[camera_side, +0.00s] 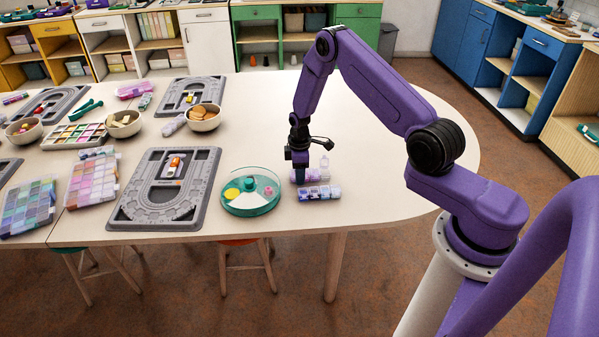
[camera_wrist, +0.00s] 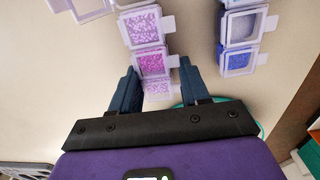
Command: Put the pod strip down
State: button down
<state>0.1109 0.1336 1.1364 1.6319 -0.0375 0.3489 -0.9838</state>
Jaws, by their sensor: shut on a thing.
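My gripper (camera_side: 300,178) points down near the right part of the white table. Its two dark fingers (camera_wrist: 158,78) are shut on a pod strip (camera_wrist: 152,62) with pink and purple beads, one finger on each side. In the side view this strip (camera_side: 318,176) is partly behind the fingers, at or just above the table; I cannot tell if it touches. A second strip (camera_side: 320,192) with bluish beads lies close in front of it, roughly parallel; in the wrist view it is the strip on the right (camera_wrist: 240,30), apart from the held one.
A round teal tray (camera_side: 250,211) stands just left of the strips. A grey bead board (camera_side: 122,212) lies further left, with bowls (camera_side: 203,125) and bead boxes (camera_side: 92,197) beyond. Another pod piece (camera_wrist: 90,8) shows at the wrist view's top left. The table is clear to the right.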

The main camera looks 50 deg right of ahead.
jog(key=shift+f, duration=0.15)
jog(key=c, duration=0.5)
grip_release()
jog(key=shift+c, duration=0.2)
